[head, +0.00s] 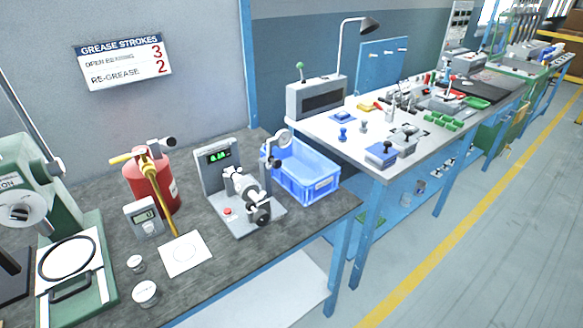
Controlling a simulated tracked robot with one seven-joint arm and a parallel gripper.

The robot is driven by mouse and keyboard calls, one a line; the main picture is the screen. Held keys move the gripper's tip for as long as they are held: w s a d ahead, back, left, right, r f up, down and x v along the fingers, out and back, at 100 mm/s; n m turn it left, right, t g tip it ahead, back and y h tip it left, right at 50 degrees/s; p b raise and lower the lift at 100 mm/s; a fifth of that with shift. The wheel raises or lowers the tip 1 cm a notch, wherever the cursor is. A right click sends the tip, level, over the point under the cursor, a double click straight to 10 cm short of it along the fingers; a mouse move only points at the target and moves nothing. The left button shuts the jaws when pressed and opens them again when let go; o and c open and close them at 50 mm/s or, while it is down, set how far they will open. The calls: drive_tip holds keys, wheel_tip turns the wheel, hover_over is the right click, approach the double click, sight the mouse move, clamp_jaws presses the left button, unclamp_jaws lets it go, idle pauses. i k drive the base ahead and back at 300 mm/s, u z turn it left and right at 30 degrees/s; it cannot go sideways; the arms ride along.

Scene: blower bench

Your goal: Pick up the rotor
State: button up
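No part in the head view can be named as the rotor for certain. A grey test stand (272,222) with a green-lit display (218,156) stands on the near dark bench (215,275). It carries a grey and black rounded assembly (246,196), which may include the rotor; I cannot tell. My gripper is not in view.
A blue bin (318,186) sits right of the stand. A red canister (148,180), a small meter (144,219), a white sheet (186,253) and two small white-topped pots (145,293) lie left. A green machine (80,270) fills the left edge. The floor at right is clear.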

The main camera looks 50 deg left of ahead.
sight(245, 187)
drive_tip(key=z, duration=0.4)
drive_tip(key=i, duration=0.1)
drive_tip(key=u, duration=2.8)
drive_tip(key=k, duration=0.85)
drive_tip(key=u, duration=0.15)
drive_tip(key=i, duration=0.85)
drive_tip(key=z, duration=0.1)
